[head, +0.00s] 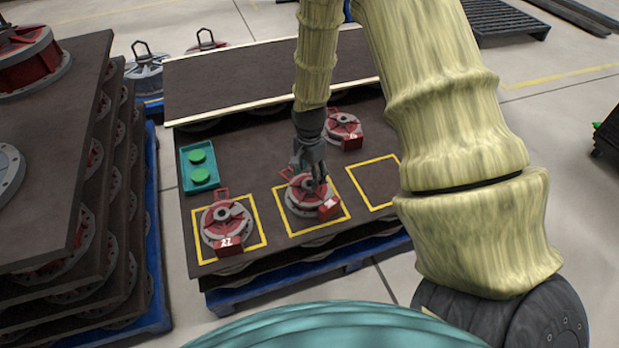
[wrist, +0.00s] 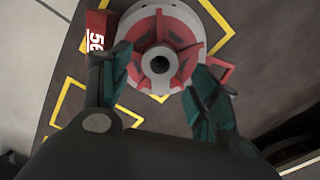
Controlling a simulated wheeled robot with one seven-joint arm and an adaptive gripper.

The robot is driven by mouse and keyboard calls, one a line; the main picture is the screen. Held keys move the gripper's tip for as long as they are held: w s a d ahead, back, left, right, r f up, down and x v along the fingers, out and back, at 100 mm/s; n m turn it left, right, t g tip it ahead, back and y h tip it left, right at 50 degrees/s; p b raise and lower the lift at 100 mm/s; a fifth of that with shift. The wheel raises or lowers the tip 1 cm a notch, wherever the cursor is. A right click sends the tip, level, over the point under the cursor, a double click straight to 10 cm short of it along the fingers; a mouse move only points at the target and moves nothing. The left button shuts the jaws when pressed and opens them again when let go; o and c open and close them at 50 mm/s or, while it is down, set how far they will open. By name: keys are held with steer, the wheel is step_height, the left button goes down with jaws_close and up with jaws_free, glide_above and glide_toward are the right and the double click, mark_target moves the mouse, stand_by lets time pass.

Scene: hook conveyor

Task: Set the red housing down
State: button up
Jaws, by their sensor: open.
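A red housing (head: 303,203) with a grey rim and a raised centre hub sits inside the middle yellow square on the dark board (head: 250,183). In the wrist view the same housing (wrist: 177,22) shows a red tag with white digits at its left. My gripper (head: 313,178) is right over this housing, pointing down. In the wrist view my gripper (wrist: 156,72) has its two fingers apart, one on each side of the hub. I cannot tell whether the fingers touch it.
A second red housing (head: 220,215), tagged 22, sits in the left square. A third (head: 338,130) stands behind, outside the squares. The right square (head: 377,182) is empty. A teal tray (head: 184,176) with two green discs lies at left. Stacked dark boards (head: 85,90) stand tall farther left.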

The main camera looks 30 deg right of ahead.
mark_target(309, 183)
step_height(309, 183, up, 9)
steer(key=p, duration=0.2)
steer(key=shift+f, duration=0.15)
